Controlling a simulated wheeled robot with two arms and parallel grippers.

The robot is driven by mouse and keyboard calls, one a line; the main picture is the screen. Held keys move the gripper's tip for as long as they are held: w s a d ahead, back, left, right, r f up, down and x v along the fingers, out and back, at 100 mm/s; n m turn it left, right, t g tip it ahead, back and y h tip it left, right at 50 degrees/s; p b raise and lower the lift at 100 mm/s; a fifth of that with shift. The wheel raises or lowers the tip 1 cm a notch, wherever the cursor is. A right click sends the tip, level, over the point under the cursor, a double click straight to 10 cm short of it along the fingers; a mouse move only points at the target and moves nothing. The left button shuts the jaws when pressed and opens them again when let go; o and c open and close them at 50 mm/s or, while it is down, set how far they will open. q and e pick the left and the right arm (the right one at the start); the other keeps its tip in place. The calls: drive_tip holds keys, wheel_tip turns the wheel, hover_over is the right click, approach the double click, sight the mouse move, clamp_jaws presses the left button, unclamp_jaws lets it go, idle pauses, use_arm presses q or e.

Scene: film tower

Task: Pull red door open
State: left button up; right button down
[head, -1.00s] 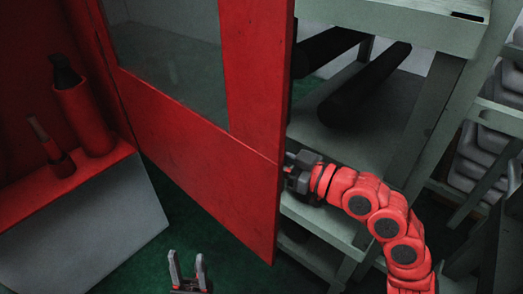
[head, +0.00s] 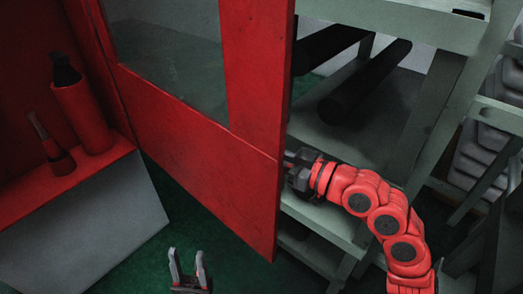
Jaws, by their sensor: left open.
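The red door (head: 200,150) has a large glass pane (head: 165,60) in its upper part. It stands swung out from the red frame on the left, its free edge near the middle of the head view. My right gripper (head: 292,168) is at that free edge, on the right side of the door. Its fingertips are partly hidden by the door, so I cannot tell whether they are open or touch it. My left gripper (head: 187,265) is open and empty at the bottom, below the door and apart from it.
Grey-green shelves (head: 345,140) holding dark rolls (head: 365,82) stand close behind the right arm. On the left, a red ledge (head: 85,180) holds a red cylinder (head: 85,115) and a small bottle (head: 57,155). Green floor (head: 140,255) shows between.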

idle(0.8)
drive_tip(key=w+d+n+g+y+b, duration=0.1)
drive_tip(key=w+d+n+g+b, duration=0.1)
drive_tip(key=w+d+b, duration=0.4)
drive_tip(key=w+g+b, duration=0.1)
drive_tip(key=w+b, duration=0.4)
drive_tip(key=b, duration=0.7)
drive_tip(key=shift+w+d+g, duration=0.25)
drive_tip(key=shift+w+g, duration=0.05)
drive_tip(key=shift+w, duration=0.1)
drive_tip(key=c, duration=1.1)
unclamp_jaws()
drive_tip(key=shift+c, duration=0.2)
